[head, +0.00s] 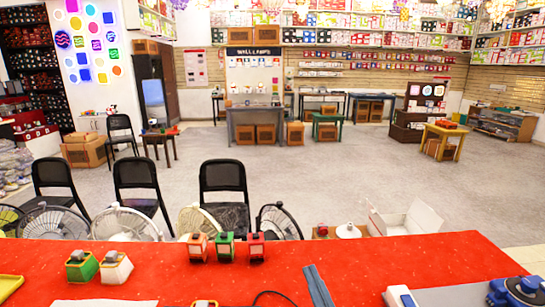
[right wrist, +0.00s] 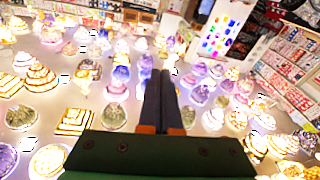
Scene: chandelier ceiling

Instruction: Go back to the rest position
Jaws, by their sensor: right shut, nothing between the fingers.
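My right gripper (head: 312,272) shows at the bottom middle of the head view as two slim grey fingers pressed together, in front of the red counter. In the right wrist view its dark fingers (right wrist: 163,95) lie side by side, shut and empty, above a dark green body with orange parts. They point up toward many glowing chandeliers. My left gripper is out of the head view.
A red counter (head: 390,260) spans the front. Several small lamps stand on it, including a green one (head: 225,247), a red one (head: 256,247) and another green one (head: 81,267). Black chairs (head: 224,180) and fans (head: 122,224) stand behind. Open floor (head: 340,165) lies beyond.

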